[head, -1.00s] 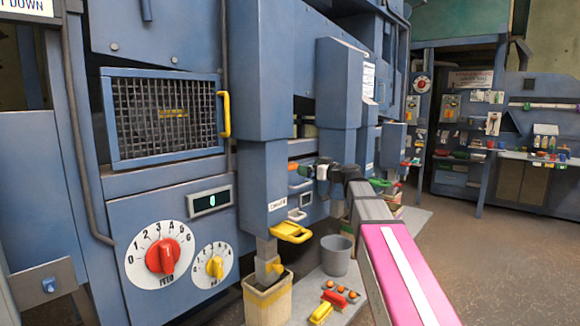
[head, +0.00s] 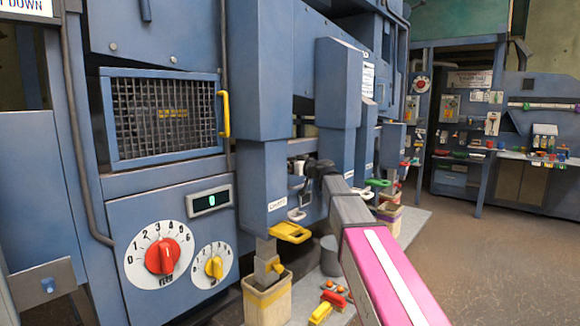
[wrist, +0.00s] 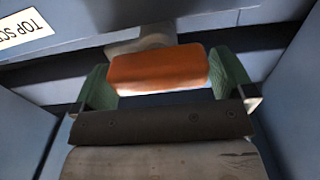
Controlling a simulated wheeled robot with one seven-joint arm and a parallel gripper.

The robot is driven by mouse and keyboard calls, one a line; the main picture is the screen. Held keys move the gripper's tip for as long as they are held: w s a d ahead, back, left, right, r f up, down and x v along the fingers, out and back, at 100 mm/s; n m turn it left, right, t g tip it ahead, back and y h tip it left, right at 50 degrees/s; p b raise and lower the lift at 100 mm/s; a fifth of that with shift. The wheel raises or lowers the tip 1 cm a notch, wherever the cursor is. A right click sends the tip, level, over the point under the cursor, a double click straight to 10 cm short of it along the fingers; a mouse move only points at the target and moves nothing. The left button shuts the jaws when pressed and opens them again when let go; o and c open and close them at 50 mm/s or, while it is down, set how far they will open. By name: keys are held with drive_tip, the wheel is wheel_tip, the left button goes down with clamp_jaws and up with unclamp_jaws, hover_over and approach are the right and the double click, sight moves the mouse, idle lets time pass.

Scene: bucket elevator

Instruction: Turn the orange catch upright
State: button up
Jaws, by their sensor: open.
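The orange catch (wrist: 158,68) is a rounded block lying crosswise in the wrist view, on a pale mount (wrist: 140,38) in a recess of the blue machine. My gripper (wrist: 165,79) is open, with one green fingertip at each end of the catch. The catch lies between the fingertips; I cannot tell whether they touch it. In the head view my dark wrist (head: 320,168) reaches in between the blue chutes, and the fingers and the catch are hidden there.
Blue chute walls stand close on both sides of my gripper. A white label (wrist: 22,30) is at the upper left. A yellow handle (head: 291,232), a white one (head: 297,214) and a green one (head: 378,183) stick out nearby. A grey bucket (head: 330,256) stands below.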

drive_tip(key=c, duration=0.7)
drive_tip(key=shift+c, duration=0.2)
drive_tip(key=shift+m, duration=0.3)
drive_tip(key=m, duration=0.4)
drive_tip(key=shift+w+d, duration=0.15)
drive_tip(key=shift+w, duration=0.05)
drive_tip(key=m, duration=0.5)
drive_tip(key=shift+w+d+f, duration=0.1)
drive_tip(key=shift+d+f, duration=0.05)
drive_tip(key=shift+f, duration=0.05)
drive_tip(key=m, duration=0.4)
drive_tip(key=shift+w+f, duration=0.1)
drive_tip(key=shift+f, duration=0.05)
drive_tip(key=shift+d+f+m, duration=0.1)
drive_tip(key=shift+f+m, duration=0.1)
drive_tip(key=shift+m, duration=1.9)
